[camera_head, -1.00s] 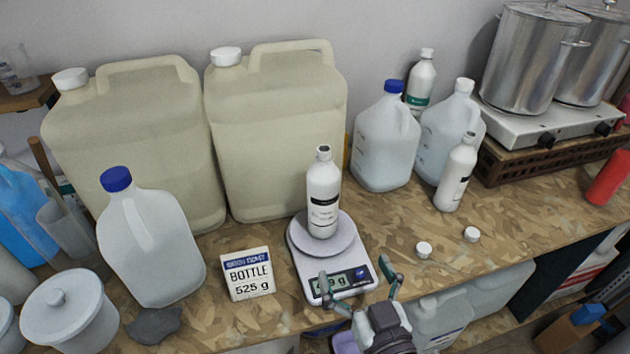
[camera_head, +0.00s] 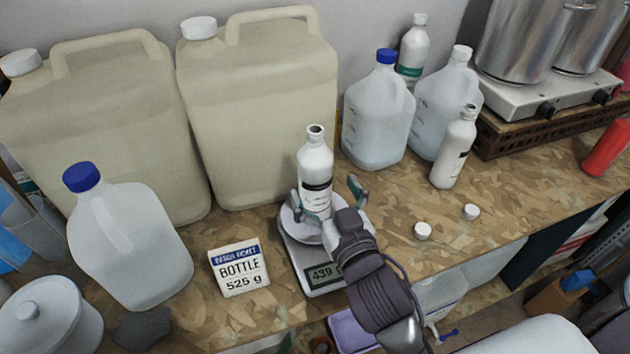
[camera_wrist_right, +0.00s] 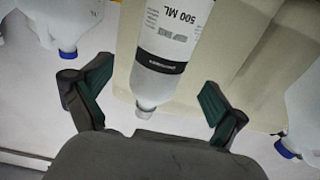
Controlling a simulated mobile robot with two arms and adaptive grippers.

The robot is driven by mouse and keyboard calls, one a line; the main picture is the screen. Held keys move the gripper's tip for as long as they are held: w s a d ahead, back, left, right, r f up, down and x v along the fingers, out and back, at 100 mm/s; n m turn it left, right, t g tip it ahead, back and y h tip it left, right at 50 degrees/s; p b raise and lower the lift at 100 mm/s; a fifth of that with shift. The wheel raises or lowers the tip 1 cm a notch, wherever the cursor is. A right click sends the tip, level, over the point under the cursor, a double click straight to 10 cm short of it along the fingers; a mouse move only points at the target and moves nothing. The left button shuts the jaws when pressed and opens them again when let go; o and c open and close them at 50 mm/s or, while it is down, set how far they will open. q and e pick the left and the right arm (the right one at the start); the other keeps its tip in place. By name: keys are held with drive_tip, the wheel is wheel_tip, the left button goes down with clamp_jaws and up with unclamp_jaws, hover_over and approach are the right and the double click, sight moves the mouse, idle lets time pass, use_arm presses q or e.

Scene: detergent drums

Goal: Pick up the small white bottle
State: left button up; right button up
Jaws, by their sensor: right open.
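A small white bottle (camera_head: 315,168) with a dark label and an open neck stands upright on the round pan of a digital scale (camera_head: 296,263). The scale display reads about 439. My right gripper (camera_head: 334,199) is open at the bottle's near side, its fingers spread to either side. In the right wrist view the bottle (camera_wrist_right: 168,52) shows upside down with "500 ML" on it, between the open fingers of the right gripper (camera_wrist_right: 157,103). I cannot tell whether a finger touches it. My left gripper is not in view.
A card reading "BOTTLE 525 g" (camera_head: 240,268) stands left of the scale. Large cream canisters (camera_head: 262,100) stand behind. A blue-capped jug (camera_head: 125,240) is at left. More jugs and another white bottle (camera_head: 454,150) are at right. Two white caps (camera_head: 423,231) lie on the bench.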

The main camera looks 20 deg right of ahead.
sight(322, 184)
drive_tip(key=w+p, duration=0.2)
drive_tip(key=w, duration=0.2)
drive_tip(key=shift+w, duration=0.25)
drive_tip(key=shift+w+f, duration=0.1)
drive_tip(key=shift+w, duration=0.25)
drive_tip(key=shift+s, duration=0.15)
drive_tip(key=shift+c, duration=0.3)
drive_tip(key=shift+c, duration=1.4)
drive_tip(key=c, duration=1.3)
